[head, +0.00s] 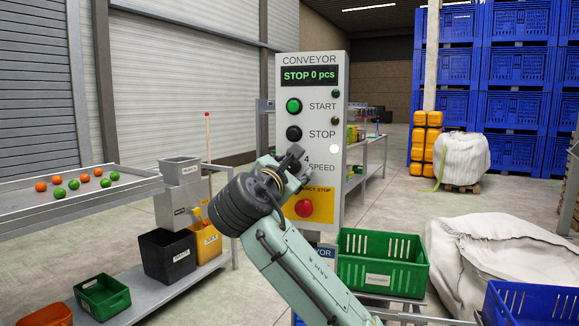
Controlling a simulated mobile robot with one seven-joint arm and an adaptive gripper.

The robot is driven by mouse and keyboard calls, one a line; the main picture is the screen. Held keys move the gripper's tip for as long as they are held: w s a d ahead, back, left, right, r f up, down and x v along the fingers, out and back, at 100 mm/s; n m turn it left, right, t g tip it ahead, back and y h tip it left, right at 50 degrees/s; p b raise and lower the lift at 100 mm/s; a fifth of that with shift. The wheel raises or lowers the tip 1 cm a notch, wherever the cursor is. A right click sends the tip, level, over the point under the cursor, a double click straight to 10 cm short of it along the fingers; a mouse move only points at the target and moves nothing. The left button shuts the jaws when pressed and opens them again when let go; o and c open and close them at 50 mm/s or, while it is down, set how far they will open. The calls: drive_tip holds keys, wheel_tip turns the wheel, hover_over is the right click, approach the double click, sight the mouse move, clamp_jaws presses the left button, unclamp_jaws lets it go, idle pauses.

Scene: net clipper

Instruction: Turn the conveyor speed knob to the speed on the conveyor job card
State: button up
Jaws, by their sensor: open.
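The conveyor control panel (318,100) stands upright in the middle of the head view. Its display (310,76) reads "STOP 0 pcs". A green START button (294,106) and a black STOP button (294,134) sit on its left side. Below them are a "4" and the SPEED label (322,168). My gripper (297,160) is open in front of the SPEED row. It and my arm hide the speed knob, so its setting does not show. I cannot tell whether the gripper touches the knob. I cannot make out a conveyor job card.
A red emergency stop button (304,208) on a yellow plate sits just below my gripper. A green crate (383,262) stands right of my arm. White sacks (505,265) and stacked blue crates (505,75) are at right.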

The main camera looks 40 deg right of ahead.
clamp_jaws()
idle(0.7)
drive_tip(key=shift+f+m, duration=0.1)
drive_tip(key=shift+m, duration=0.3)
drive_tip(key=shift+f+m+b, duration=0.1)
drive_tip(key=shift+m+b, duration=0.45)
drive_tip(key=shift+m, duration=0.45)
drive_tip(key=m+b, duration=0.1)
drive_tip(key=m, duration=0.7)
drive_tip(key=shift+m, duration=2.4)
